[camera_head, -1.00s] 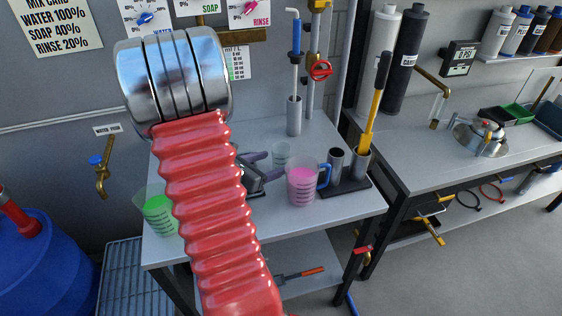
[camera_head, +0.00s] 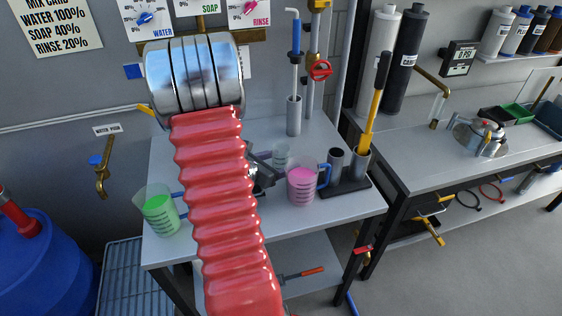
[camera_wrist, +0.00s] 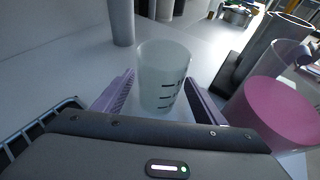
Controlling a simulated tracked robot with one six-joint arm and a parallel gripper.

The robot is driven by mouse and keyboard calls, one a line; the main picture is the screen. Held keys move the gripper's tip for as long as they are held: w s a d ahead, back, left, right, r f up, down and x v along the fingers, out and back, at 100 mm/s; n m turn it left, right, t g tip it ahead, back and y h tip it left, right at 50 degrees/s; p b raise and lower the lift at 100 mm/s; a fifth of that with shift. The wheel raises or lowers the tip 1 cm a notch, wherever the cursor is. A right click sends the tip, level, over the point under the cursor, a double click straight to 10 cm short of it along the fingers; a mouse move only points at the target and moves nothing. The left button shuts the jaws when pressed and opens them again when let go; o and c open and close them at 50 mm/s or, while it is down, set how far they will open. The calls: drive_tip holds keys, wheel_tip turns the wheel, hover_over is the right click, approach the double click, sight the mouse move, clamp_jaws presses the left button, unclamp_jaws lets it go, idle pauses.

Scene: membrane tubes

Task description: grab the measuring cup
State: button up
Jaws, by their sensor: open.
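A clear, empty-looking measuring cup (camera_wrist: 163,78) with dark marks stands upright on the grey table. In the wrist view it sits between the two purple fingers of my open gripper (camera_wrist: 160,92), with no clear contact visible. In the head view this cup (camera_head: 282,155) shows just behind my gripper (camera_head: 262,172), which is partly hidden by my red arm. A measuring cup with pink liquid (camera_head: 301,185) and a blue handle stands to the right; it also shows in the wrist view (camera_wrist: 272,112). A measuring cup with green liquid (camera_head: 160,211) stands near the table's left edge.
A dark stand with grey tubes (camera_head: 347,185) and a yellow-handled tool (camera_head: 371,115) is right of the pink cup. A grey post (camera_head: 294,115) rises behind the clear cup. A wire rack (camera_wrist: 38,122) shows at left in the wrist view.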

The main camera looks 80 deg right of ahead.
drive_tip(key=shift+c, duration=0.4)
drive_tip(key=c, duration=1)
drive_tip(key=shift+r, duration=0.1)
drive_tip(key=shift+c, duration=0.2)
wheel_tip(320, 180, up, 10)
idle(0.4)
